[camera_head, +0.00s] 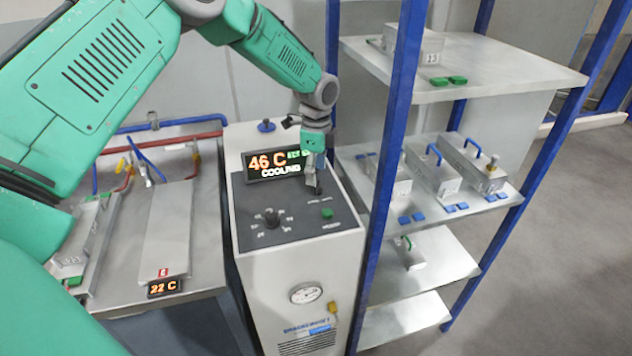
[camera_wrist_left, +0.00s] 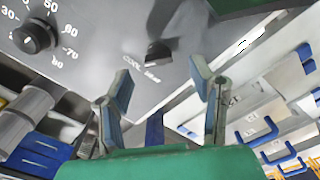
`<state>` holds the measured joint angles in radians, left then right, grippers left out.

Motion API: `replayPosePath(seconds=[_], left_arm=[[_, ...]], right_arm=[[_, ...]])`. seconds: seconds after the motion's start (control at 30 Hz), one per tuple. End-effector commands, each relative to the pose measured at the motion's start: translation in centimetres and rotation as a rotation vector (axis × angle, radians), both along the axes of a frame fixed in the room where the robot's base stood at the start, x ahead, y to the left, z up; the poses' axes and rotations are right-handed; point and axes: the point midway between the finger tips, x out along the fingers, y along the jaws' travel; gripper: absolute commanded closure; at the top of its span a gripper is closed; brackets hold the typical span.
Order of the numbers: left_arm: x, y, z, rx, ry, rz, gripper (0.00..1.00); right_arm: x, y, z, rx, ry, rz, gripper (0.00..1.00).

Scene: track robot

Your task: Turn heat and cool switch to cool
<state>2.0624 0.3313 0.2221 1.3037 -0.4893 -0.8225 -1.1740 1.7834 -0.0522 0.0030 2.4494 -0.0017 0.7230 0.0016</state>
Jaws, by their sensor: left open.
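My left gripper (camera_head: 313,183) reaches down over the right part of this panel. In the left wrist view my left gripper (camera_wrist_left: 160,84) is open, with blue-padded fingers apart and nothing between them. The switch shows just beyond the gap between the fingertips, apart from them. In the head view the gripper mostly hides the switch. The display (camera_head: 272,164) reads 46 C and COOLING.
A round temperature dial (camera_head: 271,217) and a green button (camera_head: 327,213) share the panel. A blue-posted shelf rack (camera_head: 392,150) with metal boxes stands close on the right. A metal table (camera_head: 205,240) with plates, hoses and a 22 C display (camera_head: 163,287) stands left.

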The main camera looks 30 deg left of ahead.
Motion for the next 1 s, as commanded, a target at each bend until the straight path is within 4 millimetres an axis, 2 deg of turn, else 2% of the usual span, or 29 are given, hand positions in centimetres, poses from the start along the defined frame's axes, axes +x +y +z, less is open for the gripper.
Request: replayPosePath(seconds=[0.03, 0.2, 0.4, 1.0], left_arm=[[0.1, 0.0, 1.3, -0.001, -0.004, 0.001, 0.5], [0.1, 0.3, 4.6, -0.001, -0.001, 0.001, 0.5], [0.1, 0.4, 6.9, -0.001, 0.002, 0.0, 0.5], [0.1, 0.3, 7.4, -0.001, 0.003, 0.0, 0.5]], right_arm=[[0.0, 0.0, 0.0, 0.0, 0.0, 0.0, 0.6], [0.0, 0.1, 0.0, -0.001, 0.0, 0.0, 0.6], [0.1, 0.1, 0.0, -0.001, 0.0, 0.0, 0.6], [0.4, 0.1, 0.0, -0.001, 0.003, 0.0, 0.6]])
